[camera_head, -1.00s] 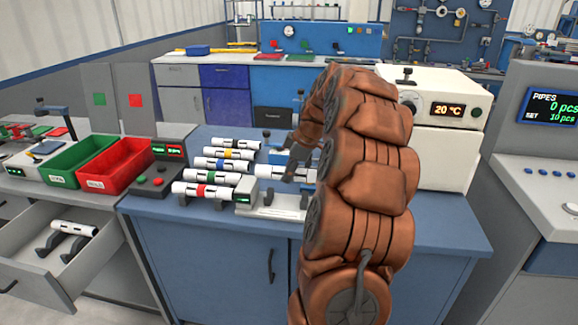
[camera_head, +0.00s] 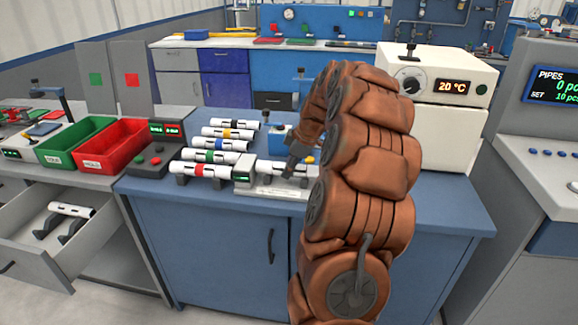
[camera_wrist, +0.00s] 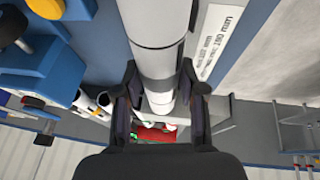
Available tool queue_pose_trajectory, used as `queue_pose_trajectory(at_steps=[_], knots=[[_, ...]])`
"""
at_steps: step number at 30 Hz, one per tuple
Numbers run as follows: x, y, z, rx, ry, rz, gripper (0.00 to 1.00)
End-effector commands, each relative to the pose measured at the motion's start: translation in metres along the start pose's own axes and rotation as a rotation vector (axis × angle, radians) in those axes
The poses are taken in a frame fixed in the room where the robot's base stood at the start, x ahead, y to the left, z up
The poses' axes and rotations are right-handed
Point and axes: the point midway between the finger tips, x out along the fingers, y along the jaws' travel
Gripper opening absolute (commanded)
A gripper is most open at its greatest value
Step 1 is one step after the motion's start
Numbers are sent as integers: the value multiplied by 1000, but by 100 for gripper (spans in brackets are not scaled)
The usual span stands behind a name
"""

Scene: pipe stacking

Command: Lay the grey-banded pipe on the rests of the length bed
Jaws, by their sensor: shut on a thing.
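My gripper (camera_wrist: 158,105) is shut on a white pipe (camera_wrist: 153,22) with thin dark lines and a greyish part, which I take as the grey-banded one. In the head view this pipe (camera_head: 281,168) lies level just above or on the length bed (camera_head: 268,190), right of its small display. My gripper (camera_head: 290,162) reaches down over it there, partly hidden by my arm. I cannot tell whether the pipe touches the rests. The bed's printed label (camera_wrist: 222,35) shows beside the pipe in the wrist view.
Several colour-banded pipes lie on a rack left of the bed, the red-banded one (camera_head: 200,170) nearest. A blue device (camera_head: 277,139) stands behind the bed. Green (camera_head: 75,143) and red (camera_head: 113,145) bins are left. An open drawer (camera_head: 40,235) holds another pipe (camera_head: 72,209). A white oven (camera_head: 440,120) stands right.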

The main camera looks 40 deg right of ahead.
Motion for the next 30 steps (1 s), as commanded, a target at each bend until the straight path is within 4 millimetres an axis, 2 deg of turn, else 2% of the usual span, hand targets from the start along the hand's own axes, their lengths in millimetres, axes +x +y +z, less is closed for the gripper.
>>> queue_pose_trajectory(at_steps=[30], knots=[[6,-1,2,0,1,0,3]])
